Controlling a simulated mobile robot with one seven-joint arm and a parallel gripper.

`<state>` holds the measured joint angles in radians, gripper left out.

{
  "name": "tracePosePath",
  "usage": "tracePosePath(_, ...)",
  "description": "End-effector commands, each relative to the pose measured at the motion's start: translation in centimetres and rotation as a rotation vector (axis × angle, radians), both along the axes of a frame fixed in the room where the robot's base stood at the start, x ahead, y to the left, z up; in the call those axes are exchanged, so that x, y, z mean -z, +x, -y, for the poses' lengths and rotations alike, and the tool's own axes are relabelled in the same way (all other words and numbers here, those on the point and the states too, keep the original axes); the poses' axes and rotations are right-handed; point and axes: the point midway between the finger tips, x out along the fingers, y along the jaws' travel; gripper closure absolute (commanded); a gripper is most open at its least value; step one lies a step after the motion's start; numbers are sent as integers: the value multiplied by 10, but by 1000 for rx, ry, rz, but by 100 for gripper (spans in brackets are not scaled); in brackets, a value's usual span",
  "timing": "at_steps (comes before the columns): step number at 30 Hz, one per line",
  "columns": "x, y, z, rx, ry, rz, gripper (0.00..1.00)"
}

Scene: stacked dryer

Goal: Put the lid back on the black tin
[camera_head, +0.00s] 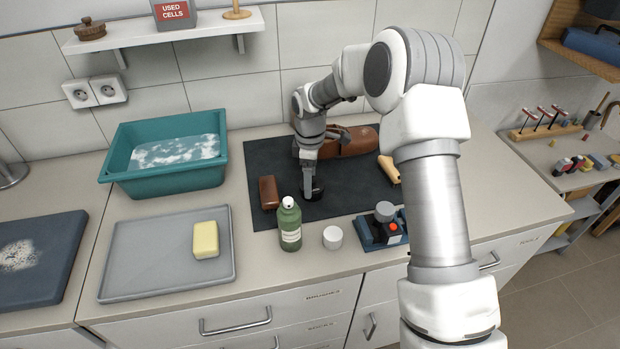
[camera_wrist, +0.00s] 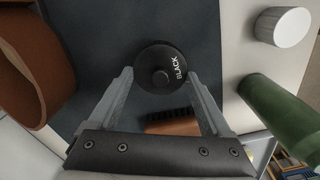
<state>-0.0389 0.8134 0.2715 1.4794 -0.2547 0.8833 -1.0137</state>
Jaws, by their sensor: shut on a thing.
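My gripper (camera_head: 312,192) reaches down over the dark mat. In the head view the lid is a small dark shape (camera_head: 316,195) at the fingertips, low over the mat. I cannot make out the black tin as a separate thing; whether it is under the lid is hidden.
On the dark mat (camera_head: 345,200) lie a brown brush (camera_head: 268,192) and a brown shoe (camera_head: 358,141). A green bottle (camera_head: 290,226), a white round tin (camera_head: 333,238) and a blue device (camera_head: 375,230) stand along the front. A grey tray (camera_head: 150,275) is left.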

Motion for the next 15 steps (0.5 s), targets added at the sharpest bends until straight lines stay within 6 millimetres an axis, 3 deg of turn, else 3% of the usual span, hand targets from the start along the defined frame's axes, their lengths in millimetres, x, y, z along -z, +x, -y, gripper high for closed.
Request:
tracePosePath(7, 0, 0, 0, 0, 0, 0, 69)
tracePosePath(8, 0, 0, 0, 0, 0, 0, 16)
tracePosePath(11, 0, 0, 0, 0, 0, 0, 0)
tracePosePath(15, 0, 0, 0, 0, 0, 0, 0)
